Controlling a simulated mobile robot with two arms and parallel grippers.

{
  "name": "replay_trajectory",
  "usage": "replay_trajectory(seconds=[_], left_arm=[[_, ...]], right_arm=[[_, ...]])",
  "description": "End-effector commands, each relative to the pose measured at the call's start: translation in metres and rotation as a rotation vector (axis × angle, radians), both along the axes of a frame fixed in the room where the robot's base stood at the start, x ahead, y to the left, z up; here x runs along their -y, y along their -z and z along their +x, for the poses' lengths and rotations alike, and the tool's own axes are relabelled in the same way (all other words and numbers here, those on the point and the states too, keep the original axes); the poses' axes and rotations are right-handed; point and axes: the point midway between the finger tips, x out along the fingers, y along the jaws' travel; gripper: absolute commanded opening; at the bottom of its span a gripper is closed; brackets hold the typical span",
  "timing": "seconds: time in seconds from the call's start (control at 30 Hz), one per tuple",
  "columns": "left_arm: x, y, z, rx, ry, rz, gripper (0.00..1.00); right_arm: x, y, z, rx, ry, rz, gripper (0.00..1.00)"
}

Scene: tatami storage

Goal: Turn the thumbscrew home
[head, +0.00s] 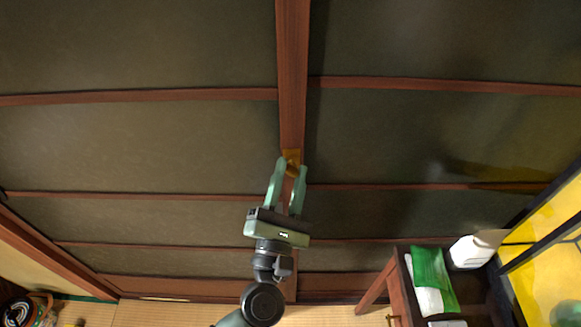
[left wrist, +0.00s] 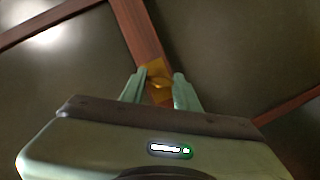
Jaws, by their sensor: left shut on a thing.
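The brass thumbscrew (left wrist: 160,84) sits on a brass plate (left wrist: 154,68) on the reddish wooden upright of the sliding panels. In the head view, the plate (head: 291,155) shows just beyond my fingertips; the thumbscrew is mostly hidden there. My left gripper (head: 293,166) reaches up from below, its two green fingers on either side of the thumbscrew. In the left wrist view, my left gripper (left wrist: 160,76) is shut on the thumbscrew, with the plate showing behind. How far the screw is in cannot be seen. My right gripper is not in view.
Dark panels with wooden rails fill the wall around the upright (head: 293,60). At the lower right, a wooden table (head: 397,290) holds a green-and-white cloth (head: 432,280) and a white container (head: 470,252). A yellow framed screen (head: 550,240) stands at the right. Coiled items lie lower left.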

Motion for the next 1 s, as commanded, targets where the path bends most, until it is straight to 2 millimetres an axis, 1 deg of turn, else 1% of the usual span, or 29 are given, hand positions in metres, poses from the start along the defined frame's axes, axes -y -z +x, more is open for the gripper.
replay_trajectory(seconds=[0.03, 0.2, 0.67, 0.7, 0.73, 0.77, 1.0], left_arm=[[-0.0001, -0.0017, -0.0001, -0.001, 0.000, 0.019, 0.00], [0.0000, -0.0004, -0.0002, -0.002, 0.001, 0.057, 0.00], [-0.0001, 0.0008, -0.0002, -0.001, 0.000, 0.069, 0.00], [-0.0001, 0.0008, -0.0002, -0.001, 0.000, 0.069, 0.42], [-0.0001, 0.0007, -0.0003, -0.001, 0.000, 0.069, 0.50], [-0.0002, 0.0006, -0.0002, -0.001, 0.000, 0.069, 0.53], [-0.0002, 0.0002, -0.0001, 0.000, 0.000, 0.068, 0.53]], right_arm=[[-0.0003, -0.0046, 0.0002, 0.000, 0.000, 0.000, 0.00], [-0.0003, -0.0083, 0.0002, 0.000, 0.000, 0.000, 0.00], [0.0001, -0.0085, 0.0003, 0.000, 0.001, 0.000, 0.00], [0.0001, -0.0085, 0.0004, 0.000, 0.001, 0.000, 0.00], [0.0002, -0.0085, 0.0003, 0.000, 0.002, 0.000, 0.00], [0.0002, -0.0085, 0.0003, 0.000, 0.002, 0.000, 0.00], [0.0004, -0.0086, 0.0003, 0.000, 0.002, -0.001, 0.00]])
